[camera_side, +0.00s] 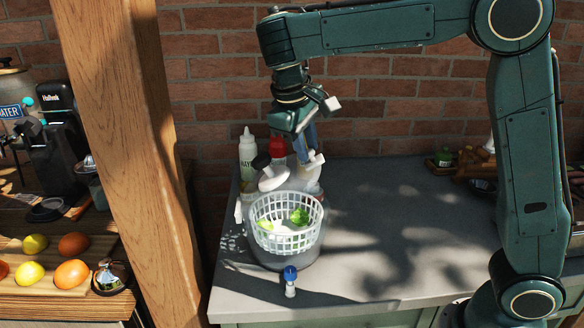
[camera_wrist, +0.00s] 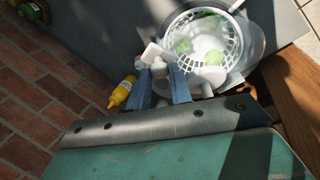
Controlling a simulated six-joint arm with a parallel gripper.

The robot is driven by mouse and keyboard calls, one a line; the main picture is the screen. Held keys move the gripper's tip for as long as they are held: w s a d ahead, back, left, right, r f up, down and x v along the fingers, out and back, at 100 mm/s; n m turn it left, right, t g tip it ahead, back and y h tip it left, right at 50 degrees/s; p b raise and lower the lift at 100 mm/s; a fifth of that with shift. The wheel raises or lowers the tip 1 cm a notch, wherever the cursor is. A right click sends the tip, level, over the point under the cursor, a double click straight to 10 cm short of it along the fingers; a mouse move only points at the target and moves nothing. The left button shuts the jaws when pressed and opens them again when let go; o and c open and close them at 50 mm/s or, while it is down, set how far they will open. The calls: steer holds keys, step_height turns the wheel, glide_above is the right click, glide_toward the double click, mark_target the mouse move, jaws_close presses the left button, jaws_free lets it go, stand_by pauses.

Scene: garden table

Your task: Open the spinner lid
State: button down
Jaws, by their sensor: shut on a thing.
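The salad spinner stands near the counter's left end: a white slatted basket (camera_side: 268,240) with green leaves (camera_side: 300,216) inside a grey see-through bowl (camera_side: 275,258). The basket (camera_wrist: 238,45) also shows in the wrist view, its top uncovered. My gripper (camera_side: 312,160) is behind the basket, pointing down, its blue fingers shut on a pale part that I take for the spinner lid (camera_side: 273,180). The fingers (camera_wrist: 160,68) hide much of the grip, and I cannot tell whether the lid touches the bowl.
A mayonnaise bottle (camera_side: 247,158) and a red-topped bottle (camera_side: 277,147) stand close behind; a yellow bottle (camera_wrist: 122,92) shows in the wrist view. A small blue-capped shaker (camera_side: 290,283) stands in front. A wooden post (camera_side: 140,150) rises at left. The counter's middle is clear.

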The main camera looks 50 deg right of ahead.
steer(key=c, duration=1.3)
jaws_free()
steer(key=shift+s+d+f, duration=0.2)
steer(key=shift+d+f, duration=0.05)
